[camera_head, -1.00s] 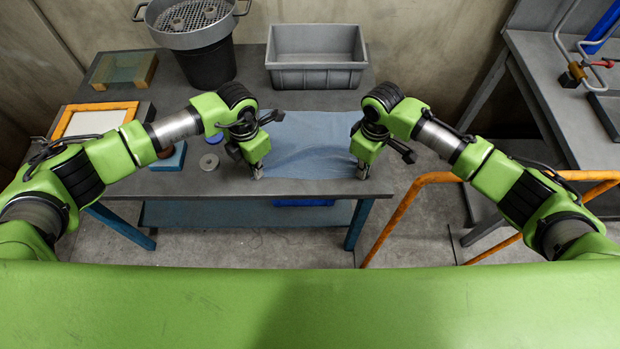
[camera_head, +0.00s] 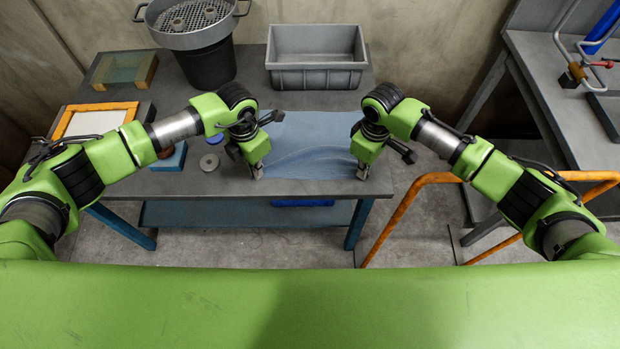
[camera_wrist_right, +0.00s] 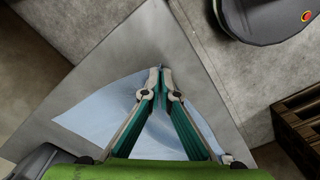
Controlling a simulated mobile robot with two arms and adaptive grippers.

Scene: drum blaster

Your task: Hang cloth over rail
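A light blue cloth (camera_head: 310,140) lies on the grey table, with a raised fold running across its front part between my grippers. My left gripper (camera_head: 256,173) is at the cloth's front left corner, its fingertips close together on it. My right gripper (camera_head: 362,173) is at the front right corner. In the right wrist view its fingers (camera_wrist_right: 157,72) meet at the tip on the cloth (camera_wrist_right: 95,120), shut on its corner. An orange tubular rail (camera_head: 402,208) stands right of the table, apart from the cloth and partly hidden behind my right arm.
A grey bin (camera_head: 316,78) and a dark drum with a sieve (camera_head: 208,68) stand at the table's back. An orange-framed panel (camera_head: 95,122), small round items and a blue block are at the left. Another workbench (camera_head: 560,110) stands at the right. Floor shows between the tables.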

